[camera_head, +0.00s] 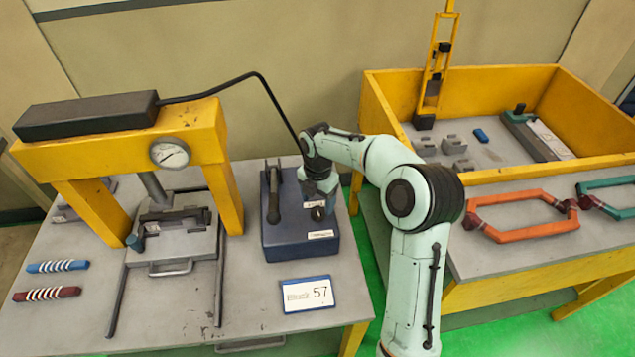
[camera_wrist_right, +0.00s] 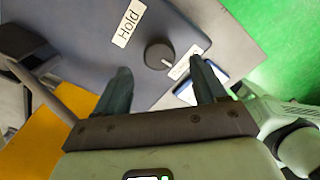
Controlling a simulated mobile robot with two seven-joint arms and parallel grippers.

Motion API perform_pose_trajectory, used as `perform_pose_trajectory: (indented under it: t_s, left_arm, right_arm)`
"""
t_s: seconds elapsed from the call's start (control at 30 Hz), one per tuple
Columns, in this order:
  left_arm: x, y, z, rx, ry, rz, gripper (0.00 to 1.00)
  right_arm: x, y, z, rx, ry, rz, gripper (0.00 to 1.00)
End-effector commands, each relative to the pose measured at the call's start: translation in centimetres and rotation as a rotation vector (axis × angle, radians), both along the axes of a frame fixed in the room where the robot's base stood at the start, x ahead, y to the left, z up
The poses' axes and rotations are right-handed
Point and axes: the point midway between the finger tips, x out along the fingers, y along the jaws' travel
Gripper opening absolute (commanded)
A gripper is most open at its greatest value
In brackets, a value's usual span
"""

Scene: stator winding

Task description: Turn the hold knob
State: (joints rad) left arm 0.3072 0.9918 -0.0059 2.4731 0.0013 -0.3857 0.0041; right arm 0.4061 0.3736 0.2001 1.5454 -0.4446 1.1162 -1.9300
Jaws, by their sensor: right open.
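The dark round knob (camera_wrist_right: 158,57) sits on the dark blue control box (camera_head: 290,243), close to a white label reading "Hold" (camera_wrist_right: 129,23) in the right wrist view. A second white label lies on its other side, partly hidden by a finger. My right gripper (camera_wrist_right: 161,72) is open, with its fingers apart on either side of the knob in that view. I cannot tell whether they touch it. In the head view my right gripper (camera_head: 319,202) points down over the right part of the box and hides some of its top. My left gripper is not in view.
A black lever (camera_head: 273,192) stands on the box's left side. A yellow press (camera_head: 100,160) with a gauge and black cable stands left. A sign reading 57 (camera_head: 307,294) lies in front of the box. A yellow bin (camera_head: 470,95) and orange frame (camera_head: 525,232) are at right.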

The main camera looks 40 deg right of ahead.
Motion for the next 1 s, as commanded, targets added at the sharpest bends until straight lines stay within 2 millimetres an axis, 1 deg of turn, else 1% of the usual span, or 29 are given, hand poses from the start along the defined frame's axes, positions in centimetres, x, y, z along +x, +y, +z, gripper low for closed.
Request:
perform_pose_trajectory:
  t_s: [0.03,0.2,0.3,0.4,0.57,1.0]
  left_arm:
    - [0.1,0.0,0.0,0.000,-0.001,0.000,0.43]
    - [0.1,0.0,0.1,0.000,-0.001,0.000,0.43]
    - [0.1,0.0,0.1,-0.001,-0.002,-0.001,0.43]
    - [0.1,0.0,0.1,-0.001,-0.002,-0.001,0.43]
    - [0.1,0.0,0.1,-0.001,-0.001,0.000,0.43]
    - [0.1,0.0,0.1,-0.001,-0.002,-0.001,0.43]
  right_arm:
    - [0.1,0.0,1.5,-0.002,-0.008,0.000,0.71]
    - [0.1,0.1,5.2,0.000,-0.006,0.001,0.71]
    - [0.1,0.1,6.8,0.000,-0.005,0.003,0.71]
    - [0.1,0.1,7.9,0.000,-0.003,0.002,0.71]
    - [0.0,0.1,8.7,0.001,-0.002,0.002,0.71]
    - [0.0,0.1,8.7,0.000,-0.001,0.002,0.71]
